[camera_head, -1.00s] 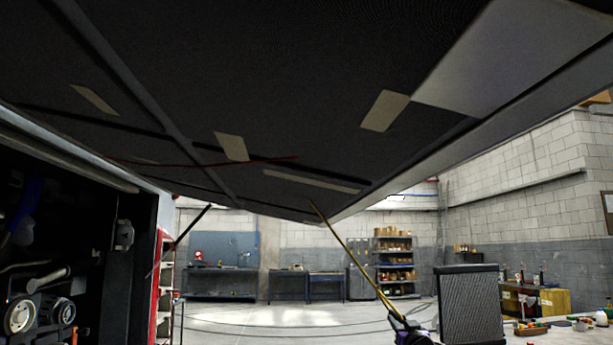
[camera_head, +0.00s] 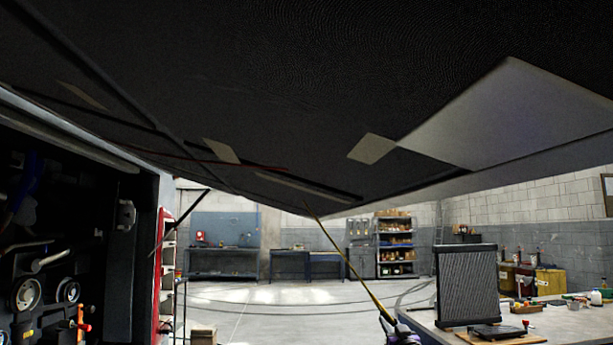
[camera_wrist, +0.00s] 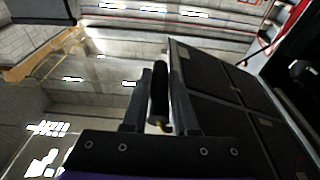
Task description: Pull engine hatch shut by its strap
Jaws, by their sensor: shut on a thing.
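The engine hatch (camera_head: 300,110) is a large dark panel that hangs open overhead and fills the top of the head view. A yellow strap (camera_head: 350,262) runs taut and slanting from the hatch's lower edge down to my gripper (camera_head: 398,338), which is mostly cut off at the bottom. In the wrist view, my gripper (camera_wrist: 158,108) is shut on the strap's dark, cylindrical end (camera_wrist: 158,92). The hatch (camera_wrist: 225,95) shows there on the right. The engine bay (camera_head: 60,240) is open at the left of the head view.
A worktable (camera_head: 570,318) with a radiator (camera_head: 467,287) and small parts stands at the lower right. A red cart (camera_head: 165,265) stands beside the bay. Benches (camera_head: 222,260) and shelves (camera_head: 395,245) line the back. The floor between is mostly clear.

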